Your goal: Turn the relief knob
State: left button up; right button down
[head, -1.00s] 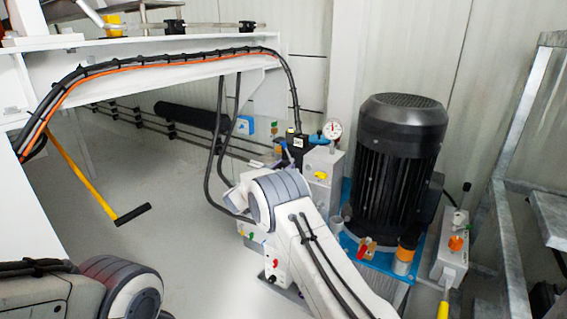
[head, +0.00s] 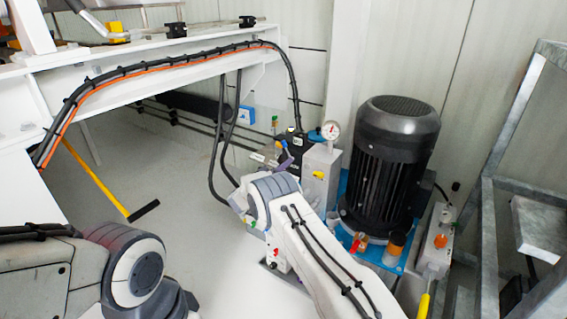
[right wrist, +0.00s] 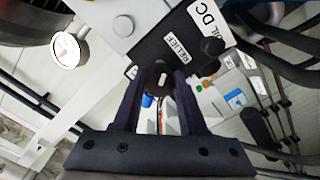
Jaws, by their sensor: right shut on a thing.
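In the right wrist view, the relief knob (right wrist: 159,76) is a small dark knob below the black block's white RELIEF label (right wrist: 181,43). My right gripper (right wrist: 161,82) is shut on the knob, with one dark finger on each side. The fingers partly hide the knob. In the head view, my right arm reaches toward the dark valve block (head: 294,147) beside the gauge, and its wrist hides much of the contact. The left arm shows at the lower left, but its gripper is out of view.
A pressure gauge (head: 330,130) stands above a grey valve box (head: 320,170). A large black motor (head: 391,165) is right of it. Cables (head: 215,150) hang at the left. A galvanised frame (head: 490,220) closes off the right. Floor is open at centre left.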

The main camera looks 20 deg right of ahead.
jog(key=shift+a+n, duration=0.1)
jog(key=shift+n, duration=0.5)
jog(key=shift+c, duration=2.2)
grip_release()
jog(key=p+v, duration=0.3)
jog(key=v, duration=0.7)
jog(key=shift+s+a, duration=0.2)
